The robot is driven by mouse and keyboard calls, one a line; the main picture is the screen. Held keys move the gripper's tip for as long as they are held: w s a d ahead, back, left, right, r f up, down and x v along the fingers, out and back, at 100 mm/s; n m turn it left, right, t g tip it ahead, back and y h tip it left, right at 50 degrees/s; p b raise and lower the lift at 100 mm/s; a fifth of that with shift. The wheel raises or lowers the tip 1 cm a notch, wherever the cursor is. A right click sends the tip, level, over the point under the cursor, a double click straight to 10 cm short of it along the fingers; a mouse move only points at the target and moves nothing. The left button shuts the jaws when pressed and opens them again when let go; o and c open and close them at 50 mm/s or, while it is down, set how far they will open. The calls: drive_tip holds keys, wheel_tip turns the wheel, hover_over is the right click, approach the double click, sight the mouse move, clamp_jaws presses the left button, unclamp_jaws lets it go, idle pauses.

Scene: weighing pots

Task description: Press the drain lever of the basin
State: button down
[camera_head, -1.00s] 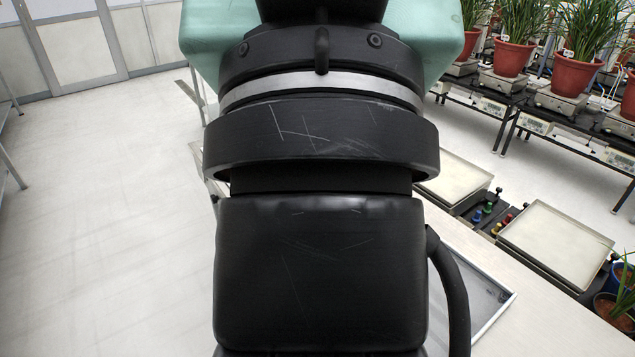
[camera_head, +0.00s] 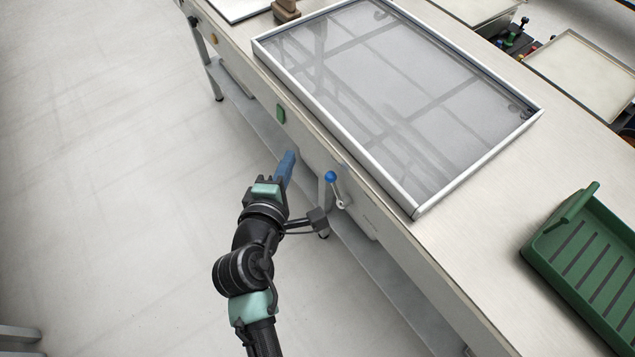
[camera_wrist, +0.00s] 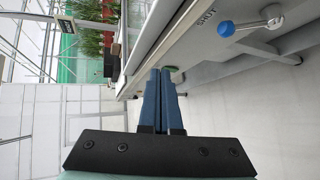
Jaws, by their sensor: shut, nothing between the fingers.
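The drain lever (camera_head: 331,178) is a short metal arm with a blue ball knob, mounted on the front face of the bench below the basin (camera_head: 262,50). In the wrist view the lever (camera_wrist: 228,28) is at the upper right, beside a label reading SHUT. The basin is a shallow, white-rimmed tray that looks filled with clear water. My gripper (camera_head: 290,155) has blue fingers, shut and empty, in front of the bench face. In the head view it is left of the lever and apart from it. The fingers (camera_wrist: 162,72) point away from the wrist camera, with the lever to their right.
A green plate (camera_head: 281,114) is on the bench front, up-left of the lever. A green slotted crate (camera_head: 564,215) stands on the bench at right. White-topped scales (camera_head: 580,70) are behind the basin. Open floor (camera_head: 110,180) lies to the left.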

sight(335, 189)
drive_tip(key=s+f+n+g+b, duration=0.1)
drive_tip(key=s+f+n, duration=0.2)
drive_tip(key=f, duration=0.7)
drive_tip(key=shift+s+n+g, duration=0.3)
drive_tip(key=shift+s, duration=0.5)
drive_tip(key=w+d+f+b, duration=0.1)
drive_tip(key=w+d+f, duration=0.1)
drive_tip(key=w+d, duration=0.3)
drive_tip(key=w, duration=0.2)
drive_tip(key=shift+w+d+f, duration=0.15)
drive_tip(key=shift+w+f, duration=0.05)
drive_tip(key=shift+w, duration=0.1)
drive_tip(key=shift+b, duration=0.65)
drive_tip(key=shift+s+d+r+t, duration=0.15)
drive_tip(key=shift+t, duration=0.25)
